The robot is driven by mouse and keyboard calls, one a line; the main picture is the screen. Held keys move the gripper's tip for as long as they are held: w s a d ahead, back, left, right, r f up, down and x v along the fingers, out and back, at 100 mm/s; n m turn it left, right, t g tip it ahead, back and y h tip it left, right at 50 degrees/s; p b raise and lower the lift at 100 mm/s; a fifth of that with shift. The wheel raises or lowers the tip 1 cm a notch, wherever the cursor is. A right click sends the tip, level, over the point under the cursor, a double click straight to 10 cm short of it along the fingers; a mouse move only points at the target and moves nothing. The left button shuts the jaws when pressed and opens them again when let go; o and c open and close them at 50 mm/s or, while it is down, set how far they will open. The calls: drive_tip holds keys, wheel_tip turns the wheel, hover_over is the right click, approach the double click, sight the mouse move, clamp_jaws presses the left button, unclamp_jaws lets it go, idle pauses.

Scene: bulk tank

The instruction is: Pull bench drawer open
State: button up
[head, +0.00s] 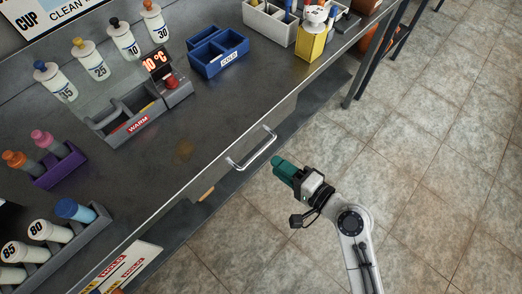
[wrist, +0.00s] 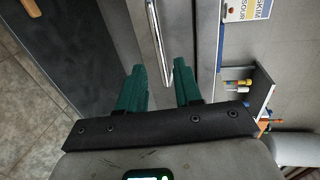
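The bench drawer (head: 284,113) sits under the front edge of the bench, and its front looks flush with the bench. Its silver bar handle (head: 254,152) sticks out toward the aisle. My gripper (head: 277,165) with green fingers is just off the handle on the floor side, apart from it in the head view. In the wrist view my gripper (wrist: 159,85) is open, its two green fingers spread. The handle (wrist: 158,40) runs down the picture and its lower end shows between the fingertips. I cannot tell whether a finger touches it.
The steel bench top (head: 215,110) carries a grey WARM tray (head: 120,132), a blue caddy (head: 218,55), several numbered bottles and a yellow container (head: 311,42). A lower shelf (head: 300,118) runs beneath. The tiled floor (head: 430,150) on the right is clear.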

sight(259, 152)
drive_tip(key=x, duration=0.8)
drive_tip(key=shift+c, duration=0.4)
clamp_jaws()
drive_tip(key=shift+f, duration=0.1)
